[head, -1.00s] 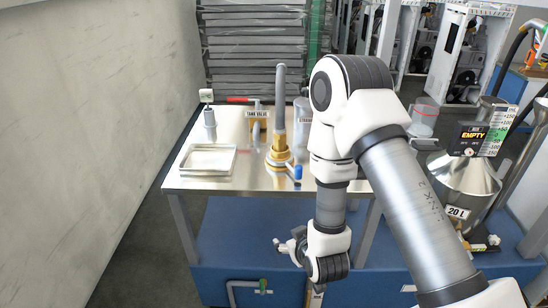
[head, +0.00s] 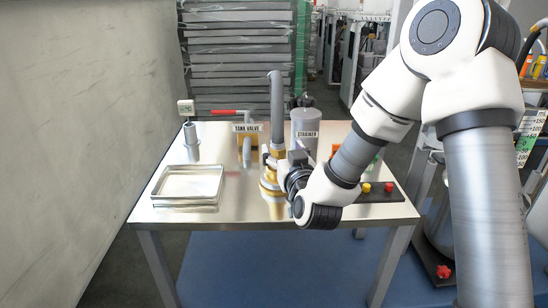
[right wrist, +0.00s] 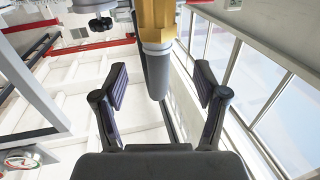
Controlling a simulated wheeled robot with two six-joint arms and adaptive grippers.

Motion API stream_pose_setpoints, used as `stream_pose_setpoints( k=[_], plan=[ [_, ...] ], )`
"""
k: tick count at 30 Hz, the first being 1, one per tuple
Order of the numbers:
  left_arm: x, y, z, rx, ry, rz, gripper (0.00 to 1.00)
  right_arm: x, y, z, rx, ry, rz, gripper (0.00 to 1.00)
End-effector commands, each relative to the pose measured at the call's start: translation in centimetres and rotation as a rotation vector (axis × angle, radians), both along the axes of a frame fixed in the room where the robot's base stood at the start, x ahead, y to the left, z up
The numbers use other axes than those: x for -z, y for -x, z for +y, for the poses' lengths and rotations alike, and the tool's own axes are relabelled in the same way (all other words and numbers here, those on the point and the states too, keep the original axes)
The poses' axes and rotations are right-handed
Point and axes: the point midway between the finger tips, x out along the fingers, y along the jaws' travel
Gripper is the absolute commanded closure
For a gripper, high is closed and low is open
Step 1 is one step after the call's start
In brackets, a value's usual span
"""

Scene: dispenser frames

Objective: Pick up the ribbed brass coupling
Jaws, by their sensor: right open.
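A brass coupling (head: 268,188) stands on the steel table in the head view, below an upright grey hose (head: 277,98). My right gripper (head: 282,168) is in front of it and hides part of it; its ribs cannot be made out. In the right wrist view a brass piece (right wrist: 156,14) is at the top, with a grey cylindrical end (right wrist: 157,75) hanging from it between the fingertips. There my right gripper (right wrist: 161,82) is open, one finger on each side, with gaps to both. My left gripper is not in view.
A shallow metal tray (head: 158,208) is on the table's left. A tank valve with a red handle (head: 230,112) and a grey strainer (head: 305,125) stand behind. A dark block with yellow and red knobs (head: 378,196) is at the right.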

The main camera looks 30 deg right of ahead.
Motion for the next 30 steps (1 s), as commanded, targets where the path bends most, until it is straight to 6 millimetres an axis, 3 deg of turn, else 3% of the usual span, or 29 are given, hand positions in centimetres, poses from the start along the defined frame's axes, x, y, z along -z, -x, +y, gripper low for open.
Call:
stream_pose_setpoints(
  k=[10,17,18,24,30],
  plan=[
    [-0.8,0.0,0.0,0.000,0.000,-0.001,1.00,-0.3,-5.2,-1.9,0.000,0.001,0.001,0.28],
    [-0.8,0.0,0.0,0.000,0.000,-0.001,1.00,-0.2,-5.8,-2.0,-0.001,0.001,0.001,0.28],
    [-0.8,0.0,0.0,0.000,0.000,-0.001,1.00,-0.2,-5.8,-2.0,-0.001,0.001,0.001,0.32],
    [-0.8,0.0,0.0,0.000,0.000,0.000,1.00,-0.2,-5.8,-2.0,-0.001,0.000,0.002,1.00],
    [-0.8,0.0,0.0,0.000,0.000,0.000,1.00,-0.3,-5.8,-2.0,0.000,0.001,-0.001,1.00]
  ],
)
